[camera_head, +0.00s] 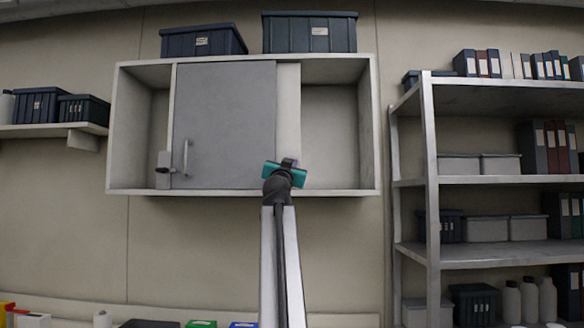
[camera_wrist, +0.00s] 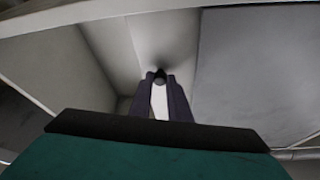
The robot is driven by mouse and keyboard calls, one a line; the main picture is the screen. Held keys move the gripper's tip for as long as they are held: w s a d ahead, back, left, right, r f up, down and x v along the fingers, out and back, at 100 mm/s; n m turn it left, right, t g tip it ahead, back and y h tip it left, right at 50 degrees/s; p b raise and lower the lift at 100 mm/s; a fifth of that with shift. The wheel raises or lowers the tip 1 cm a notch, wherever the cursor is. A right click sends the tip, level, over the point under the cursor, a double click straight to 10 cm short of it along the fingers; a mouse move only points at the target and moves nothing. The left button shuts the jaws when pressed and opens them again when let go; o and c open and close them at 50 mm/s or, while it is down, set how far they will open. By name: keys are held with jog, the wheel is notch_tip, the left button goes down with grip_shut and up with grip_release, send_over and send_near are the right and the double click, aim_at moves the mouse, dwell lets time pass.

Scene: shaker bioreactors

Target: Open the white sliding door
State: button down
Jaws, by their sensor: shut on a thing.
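The white sliding door (camera_head: 289,110) shows as a narrow upright strip right of the grey door (camera_head: 225,115), which stands in front of it. Any more of it behind the grey door is hidden. My gripper (camera_head: 288,163) is at the lower part of the white strip. In the wrist view, the dark fingers of my gripper (camera_wrist: 160,82) are closed around a small dark knob (camera_wrist: 159,74) on the pale door panel (camera_wrist: 165,35). The grey door (camera_wrist: 255,70) is at the right there.
The wall cabinet (camera_head: 240,193) has open bays at its left (camera_head: 146,120) and right (camera_head: 330,130). A small latch-like fitting (camera_head: 163,170) is near the grey door's handle (camera_head: 186,157). Dark bins (camera_head: 310,32) stand on top. A metal rack (camera_head: 432,180) stands at right.

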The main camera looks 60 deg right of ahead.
jog(key=c, duration=1.9)
grip_release()
jog(key=shift+c, duration=0.2)
jog(key=shift+s, duration=0.1)
jog(key=b+v, duration=0.1)
jog(key=v, duration=1.3)
jog(key=shift+b, duration=0.4)
